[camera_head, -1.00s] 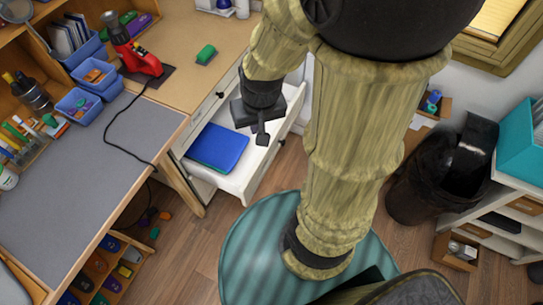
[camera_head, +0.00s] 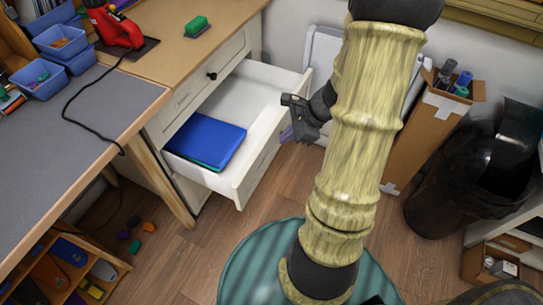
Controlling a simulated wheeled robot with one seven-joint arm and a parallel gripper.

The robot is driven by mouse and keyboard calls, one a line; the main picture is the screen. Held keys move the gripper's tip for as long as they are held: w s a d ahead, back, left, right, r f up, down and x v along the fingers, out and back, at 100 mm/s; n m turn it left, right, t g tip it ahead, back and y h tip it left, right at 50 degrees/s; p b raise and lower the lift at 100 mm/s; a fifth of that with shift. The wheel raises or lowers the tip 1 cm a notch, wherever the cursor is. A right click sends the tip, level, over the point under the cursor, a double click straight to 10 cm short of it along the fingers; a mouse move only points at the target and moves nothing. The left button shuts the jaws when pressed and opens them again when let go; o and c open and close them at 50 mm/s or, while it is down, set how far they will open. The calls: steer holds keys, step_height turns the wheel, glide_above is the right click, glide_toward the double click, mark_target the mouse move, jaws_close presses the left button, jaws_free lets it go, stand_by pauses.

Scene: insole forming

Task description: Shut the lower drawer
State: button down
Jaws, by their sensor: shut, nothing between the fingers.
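The lower drawer (camera_head: 262,141) is a white drawer pulled out of the desk's cabinet, open at the top. A blue folder (camera_head: 207,138) lies inside it at the near left, with a green edge under it. My gripper (camera_head: 287,134) is shut and empty. In the picture it is just right of the drawer's front panel, near its upper far part. I cannot tell whether it touches the panel.
The upper drawer (camera_head: 190,92), with a dark knob, is shut above. A cardboard box (camera_head: 413,125) of rolls and a black bin (camera_head: 468,185) stand at right. A wooden shoe rack (camera_head: 100,262) is at lower left.

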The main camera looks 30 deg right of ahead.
steer(key=w+d+f+m+t+b, duration=0.1)
steer(key=d+f+m+t+b, duration=0.2)
steer(key=d+f+m+b, duration=0.3)
step_height(320, 180, down, 4)
steer(key=shift+w+d+r+m, duration=0.2)
steer(key=shift+w+d+m, duration=0.15)
steer(key=shift+d+m, duration=0.4)
steer(key=shift+d, duration=0.1)
steer(key=shift+n, duration=0.25)
steer(key=b, duration=0.4)
glide_toward(265, 146)
steer(key=x, duration=0.5)
steer(key=shift+s+d+f, duration=0.25)
steer(key=shift+s+f, duration=0.1)
steer(key=shift+f, duration=0.1)
steer(key=shift+w+a, duration=0.35)
steer(key=shift+w, duration=0.15)
